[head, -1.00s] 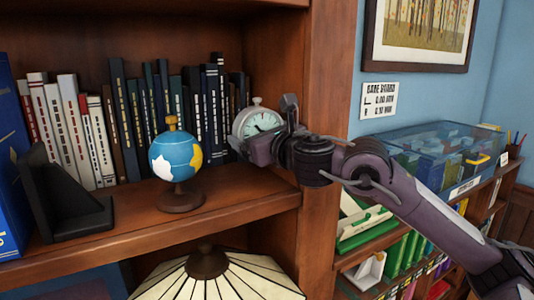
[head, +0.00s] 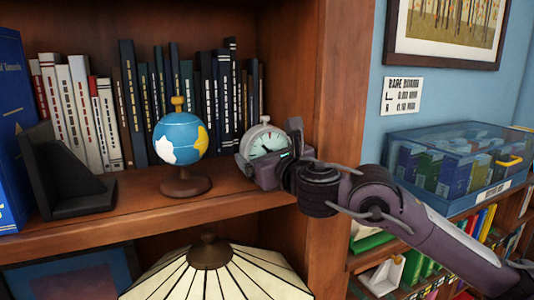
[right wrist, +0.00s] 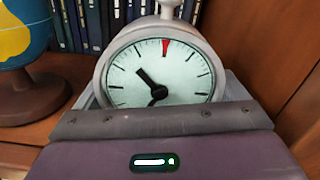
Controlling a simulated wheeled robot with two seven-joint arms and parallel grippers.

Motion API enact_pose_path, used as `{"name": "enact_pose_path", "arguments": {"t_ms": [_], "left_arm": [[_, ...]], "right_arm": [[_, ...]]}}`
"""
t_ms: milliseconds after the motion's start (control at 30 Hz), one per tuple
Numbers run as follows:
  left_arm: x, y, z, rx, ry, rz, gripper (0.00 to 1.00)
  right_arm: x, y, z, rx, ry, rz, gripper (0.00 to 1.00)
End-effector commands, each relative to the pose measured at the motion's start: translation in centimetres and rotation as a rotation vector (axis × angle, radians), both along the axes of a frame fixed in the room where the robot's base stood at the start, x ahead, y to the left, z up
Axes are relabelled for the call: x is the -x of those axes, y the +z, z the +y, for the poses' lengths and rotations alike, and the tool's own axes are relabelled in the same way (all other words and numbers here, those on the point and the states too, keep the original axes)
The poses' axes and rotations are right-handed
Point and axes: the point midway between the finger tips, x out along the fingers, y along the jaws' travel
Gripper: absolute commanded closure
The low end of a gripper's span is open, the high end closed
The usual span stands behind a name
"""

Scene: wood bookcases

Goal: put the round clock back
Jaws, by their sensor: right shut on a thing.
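The round clock (head: 266,142) has a pale face and a silver rim with a knob on top. It is at the right end of the wooden shelf, right of the globe. My right gripper (head: 264,160) is shut on the clock from the front, at shelf level. In the right wrist view the clock face (right wrist: 160,75) stands upright behind the gripper body (right wrist: 160,125). The clock's lower part is hidden by the gripper, so I cannot tell whether it touches the shelf. My left gripper is not in view.
A small globe (head: 181,140) stands just left of the clock. Dark books (head: 200,95) line the back of the shelf (head: 130,205). A black bookend (head: 65,175) is at left. The bookcase's upright side (head: 345,100) is close on the right. A lampshade (head: 215,272) is below.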

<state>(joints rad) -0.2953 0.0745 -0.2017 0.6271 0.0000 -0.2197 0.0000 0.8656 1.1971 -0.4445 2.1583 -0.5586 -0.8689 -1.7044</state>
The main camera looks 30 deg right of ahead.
Motion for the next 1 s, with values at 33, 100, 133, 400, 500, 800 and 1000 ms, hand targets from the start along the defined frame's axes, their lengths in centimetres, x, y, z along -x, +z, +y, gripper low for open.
{"name": "enact_pose_path", "arguments": {"t_ms": [33, 100, 133, 400, 500, 800, 1000], "left_arm": [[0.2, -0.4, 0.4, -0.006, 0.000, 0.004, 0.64], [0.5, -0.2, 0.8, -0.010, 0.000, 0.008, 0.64], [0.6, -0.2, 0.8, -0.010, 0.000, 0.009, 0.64], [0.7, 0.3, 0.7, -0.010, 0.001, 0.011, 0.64], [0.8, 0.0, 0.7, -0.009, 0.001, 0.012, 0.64], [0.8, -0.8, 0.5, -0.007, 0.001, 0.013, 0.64], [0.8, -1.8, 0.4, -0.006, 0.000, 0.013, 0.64]], "right_arm": [[0.0, -0.2, 0.0, -0.002, 0.000, -0.003, 0.46], [0.0, -0.1, 0.0, 0.000, 0.000, 0.000, 0.00], [0.0, -0.1, 0.0, 0.000, 0.000, 0.000, 0.00], [0.0, 0.4, 0.0, 0.000, 0.000, 0.000, 0.00], [0.9, 0.3, 0.0, 0.002, 0.001, -0.002, 0.00], [7.6, 0.3, 0.4, 0.010, 0.001, -0.003, 0.00], [10.5, 0.2, 0.9, 0.002, 0.008, -0.005, 0.00]]}}
